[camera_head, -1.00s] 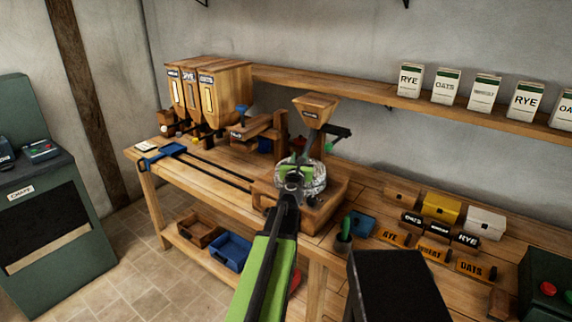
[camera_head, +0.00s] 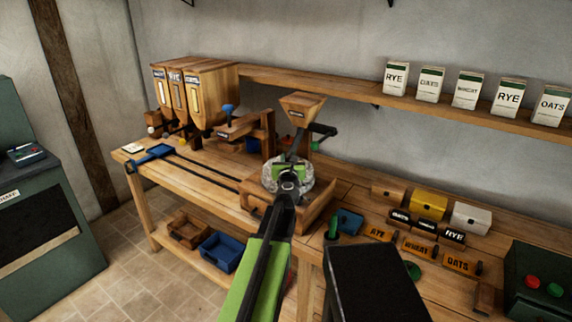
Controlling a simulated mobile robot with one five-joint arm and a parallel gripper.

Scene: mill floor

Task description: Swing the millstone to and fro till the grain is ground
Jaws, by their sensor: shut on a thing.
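The round grey millstone (camera_head: 304,182) sits on a wooden mill base (camera_head: 316,208) in the middle of the workbench. A wooden hopper (camera_head: 303,106) stands above and behind it. My gripper (camera_head: 289,174) reaches over from the near side and is shut on the millstone at its top. The exact spot of the hold is hidden by my gripper and wrist. No grain can be made out around the stone.
Three wooden bins (camera_head: 194,90) stand at the bench's back left, and a blue-ended slide (camera_head: 158,152) lies before them. Labelled blocks (camera_head: 417,247) and small boxes (camera_head: 429,205) lie to the right. A green control box (camera_head: 540,275) is at far right. Cartons (camera_head: 431,84) line the shelf.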

